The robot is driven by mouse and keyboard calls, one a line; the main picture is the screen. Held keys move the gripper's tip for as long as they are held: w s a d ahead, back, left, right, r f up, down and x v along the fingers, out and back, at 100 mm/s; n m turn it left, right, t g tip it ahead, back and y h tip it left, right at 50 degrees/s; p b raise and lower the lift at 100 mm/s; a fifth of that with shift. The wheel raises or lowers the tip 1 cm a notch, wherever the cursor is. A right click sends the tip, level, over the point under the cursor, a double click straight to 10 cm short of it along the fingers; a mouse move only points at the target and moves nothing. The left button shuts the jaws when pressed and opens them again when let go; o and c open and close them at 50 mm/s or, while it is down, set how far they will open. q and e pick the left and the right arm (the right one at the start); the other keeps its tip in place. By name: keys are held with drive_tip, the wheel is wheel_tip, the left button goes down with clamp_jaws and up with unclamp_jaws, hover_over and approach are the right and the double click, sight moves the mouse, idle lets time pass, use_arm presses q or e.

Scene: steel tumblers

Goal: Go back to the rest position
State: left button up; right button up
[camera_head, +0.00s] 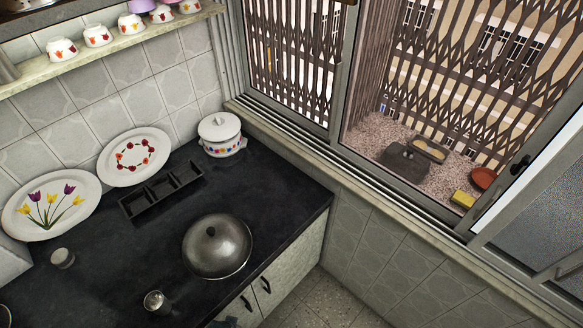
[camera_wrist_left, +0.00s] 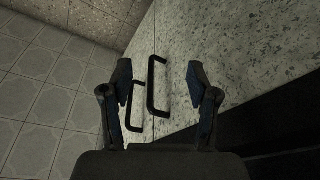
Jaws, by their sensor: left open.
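My left gripper (camera_wrist_left: 160,78) is open and empty in the left wrist view, its two dark fingers apart, with the cabinet front and its black handles beyond them. In the head view only a small dark shape shows at the bottom edge by the counter front, perhaps part of this gripper. One steel tumbler (camera_head: 155,302) stands on the black counter (camera_head: 120,250) near the front. Another tumbler (camera_head: 62,258) is further left, near the tulip plate. Both are apart from the gripper. My right gripper is in neither view.
A domed lid or pan (camera_head: 217,246) sits near the counter's front edge. A black divided tray (camera_head: 161,190), a white pot (camera_head: 221,134) and two plates (camera_head: 133,157) (camera_head: 50,206) stand behind. Cups (camera_head: 97,35) line the shelf. Cabinet handles (camera_wrist_left: 157,85) jut out; floor (camera_head: 318,302) is clear.

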use_arm(q)
drive_tip(key=s+f+g, duration=0.1)
drive_tip(key=s+f, duration=0.2)
drive_tip(key=f, duration=0.5)
drive_tip(key=s+f, duration=0.3)
drive_tip(key=f, duration=0.5)
drive_tip(key=s+a+f, duration=0.1)
drive_tip(key=s+f, duration=0.4)
drive_tip(key=s, duration=0.2)
drive_tip(key=s+a+f, duration=0.2)
drive_tip(key=s+f, duration=0.3)
drive_tip(key=s, duration=0.2)
drive_tip(key=shift+s+a+f+g, duration=0.25)
drive_tip(key=shift+s+g, duration=0.05)
drive_tip(key=shift+g, duration=0.1)
